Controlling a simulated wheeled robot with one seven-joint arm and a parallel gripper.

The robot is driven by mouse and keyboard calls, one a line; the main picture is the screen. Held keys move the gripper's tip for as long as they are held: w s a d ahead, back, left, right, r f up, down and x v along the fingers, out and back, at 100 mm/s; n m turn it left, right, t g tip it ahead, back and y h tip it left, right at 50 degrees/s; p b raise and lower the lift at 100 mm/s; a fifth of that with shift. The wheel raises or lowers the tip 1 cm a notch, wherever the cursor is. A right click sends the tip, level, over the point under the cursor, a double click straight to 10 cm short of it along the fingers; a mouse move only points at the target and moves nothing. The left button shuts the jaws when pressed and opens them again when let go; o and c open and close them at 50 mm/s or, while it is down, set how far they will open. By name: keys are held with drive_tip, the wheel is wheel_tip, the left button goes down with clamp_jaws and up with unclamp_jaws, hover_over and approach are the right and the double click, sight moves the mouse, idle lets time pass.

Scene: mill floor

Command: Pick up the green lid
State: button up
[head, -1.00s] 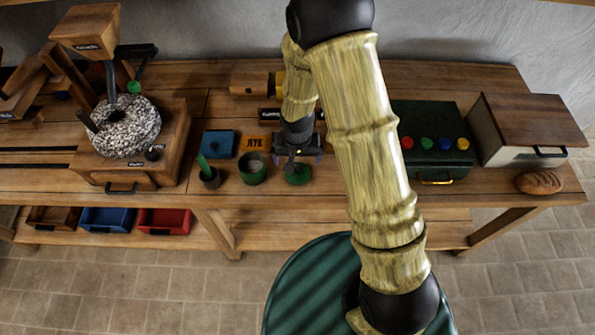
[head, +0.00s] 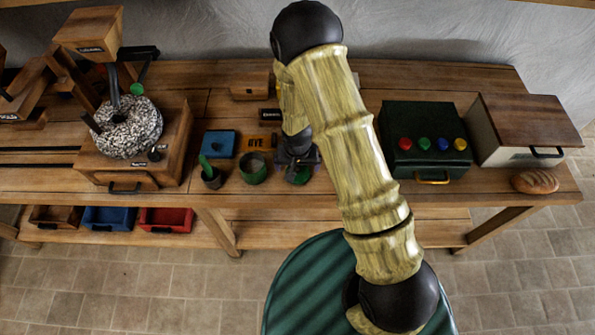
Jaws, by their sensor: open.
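The green lid (head: 298,177) lies on the wooden workbench, just right of a small green pot. It is round and partly hidden by my gripper. My gripper (head: 298,168) is open and points down over the lid, with its fingers around or just above it. I cannot tell whether the fingers touch the lid. The green pot (head: 252,168) stands upright and open at the top.
A dark cup (head: 211,178) with a green-handled tool stands left of the pot. Behind are a blue box (head: 219,144) and an orange lettered block (head: 262,142). A green box with coloured knobs (head: 428,165) and bread (head: 535,181) are right. A stone mill (head: 128,130) is left.

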sight(297, 168)
drive_tip(key=shift+w+f+p, duration=0.2)
drive_tip(key=shift+f+p, duration=0.15)
drive_tip(key=shift+f, duration=0.6)
drive_tip(key=shift+w+f+p, duration=0.15)
drive_tip(key=shift+f+p, duration=0.15)
drive_tip(key=shift+f, duration=0.6)
drive_tip(key=c, duration=1)
drive_tip(key=shift+c, duration=0.2)
drive_tip(key=shift+r, duration=0.15)
wheel_tip(297, 168, up, 10)
drive_tip(key=b, duration=0.2)
drive_tip(key=shift+b, duration=0.4)
